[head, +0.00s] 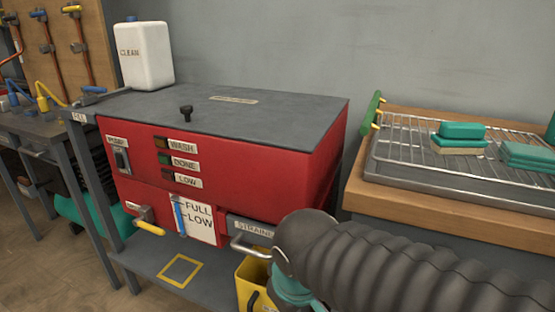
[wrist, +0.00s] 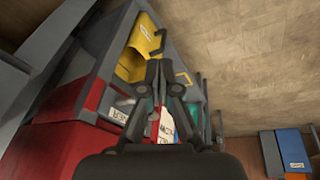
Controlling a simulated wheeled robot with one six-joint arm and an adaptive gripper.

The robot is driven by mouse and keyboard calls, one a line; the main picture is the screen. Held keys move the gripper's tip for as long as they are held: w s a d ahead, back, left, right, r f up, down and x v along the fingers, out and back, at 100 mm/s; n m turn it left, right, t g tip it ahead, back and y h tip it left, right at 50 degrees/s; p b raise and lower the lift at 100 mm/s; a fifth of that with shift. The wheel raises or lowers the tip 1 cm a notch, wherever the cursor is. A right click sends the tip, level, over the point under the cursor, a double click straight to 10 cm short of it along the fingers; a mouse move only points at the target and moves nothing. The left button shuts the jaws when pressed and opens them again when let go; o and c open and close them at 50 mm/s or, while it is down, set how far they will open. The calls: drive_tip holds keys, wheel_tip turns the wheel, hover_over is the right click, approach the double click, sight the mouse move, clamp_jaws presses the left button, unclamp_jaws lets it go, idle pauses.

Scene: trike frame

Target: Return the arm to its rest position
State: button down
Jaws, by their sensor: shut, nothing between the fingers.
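My arm, in a dark ribbed sleeve (head: 375,265), reaches in from the lower right of the head view, in front of the red wash cabinet (head: 235,180). Its end is by the strainer handle (head: 250,248); I cannot tell whether they touch. In the wrist view my gripper (wrist: 157,68) is shut with nothing between its fingers. Beyond the fingers are the yellow bin (wrist: 137,52) and the cabinet's red side (wrist: 70,100). My fingers are hidden in the head view.
A white CLEAN jug (head: 144,55) stands behind the cabinet's closed grey lid (head: 215,108). A wire rack (head: 400,150) with teal blocks (head: 462,131) is at the right. A yellow-handled valve (head: 149,228) sticks out in front. Open floor (wrist: 245,60) shows in the wrist view.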

drive_tip(key=s+d+r+m+t, duration=0.2)
drive_tip(key=d+m, duration=0.6)
drive_tip(key=d, duration=0.6)
drive_tip(key=shift+r+h, duration=0.3)
drive_tip(key=shift+h, duration=0.1)
